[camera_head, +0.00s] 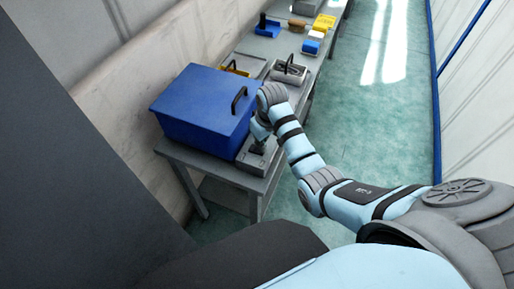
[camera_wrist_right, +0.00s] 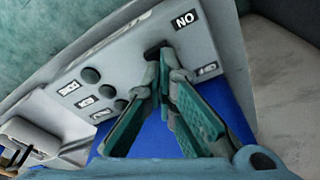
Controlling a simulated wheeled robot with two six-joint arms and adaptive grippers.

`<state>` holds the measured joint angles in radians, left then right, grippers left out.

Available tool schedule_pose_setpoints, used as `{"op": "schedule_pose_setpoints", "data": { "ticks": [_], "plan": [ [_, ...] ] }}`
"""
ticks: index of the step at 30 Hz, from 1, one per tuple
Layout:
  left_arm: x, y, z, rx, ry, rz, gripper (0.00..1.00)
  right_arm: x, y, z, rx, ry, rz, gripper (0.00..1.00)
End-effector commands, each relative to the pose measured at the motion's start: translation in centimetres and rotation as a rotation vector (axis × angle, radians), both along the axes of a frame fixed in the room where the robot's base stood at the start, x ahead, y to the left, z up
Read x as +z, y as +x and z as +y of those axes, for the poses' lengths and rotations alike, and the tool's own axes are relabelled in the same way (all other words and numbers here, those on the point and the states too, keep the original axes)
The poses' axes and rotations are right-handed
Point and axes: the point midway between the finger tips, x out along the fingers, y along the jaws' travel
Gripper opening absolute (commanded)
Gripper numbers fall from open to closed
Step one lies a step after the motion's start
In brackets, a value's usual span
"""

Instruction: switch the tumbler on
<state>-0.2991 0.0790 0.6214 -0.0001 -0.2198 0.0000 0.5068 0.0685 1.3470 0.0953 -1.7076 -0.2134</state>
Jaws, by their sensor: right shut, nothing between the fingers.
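In the right wrist view the panel (camera_wrist_right: 130,60) carries a black switch (camera_wrist_right: 155,48) near an "ON" label (camera_wrist_right: 184,20). My right gripper (camera_head: 258,146) is down at the panel. In the wrist view its shut, empty fingertips (camera_wrist_right: 166,62) are right at the switch and partly cover it. I cannot tell whether they touch it or which way it is set. My left gripper is out of view.
Several dark round knobs (camera_wrist_right: 91,75) with labels line the panel beside the switch. Farther along the table are a grey part with a black handle (camera_head: 288,70), a blue bin (camera_head: 267,27) and a yellow bin (camera_head: 323,22). The green floor (camera_head: 370,120) at right is clear.

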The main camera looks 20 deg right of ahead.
Motion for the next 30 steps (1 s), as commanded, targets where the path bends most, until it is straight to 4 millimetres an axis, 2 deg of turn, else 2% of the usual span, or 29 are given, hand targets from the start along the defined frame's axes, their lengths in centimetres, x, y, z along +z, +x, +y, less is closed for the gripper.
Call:
{"op": "schedule_pose_setpoints", "data": {
  "ticks": [30],
  "plan": [
    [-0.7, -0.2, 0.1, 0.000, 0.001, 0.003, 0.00, -1.6, 0.0, 0.0, 0.000, 0.000, 0.001, 0.00]
  ]
}}
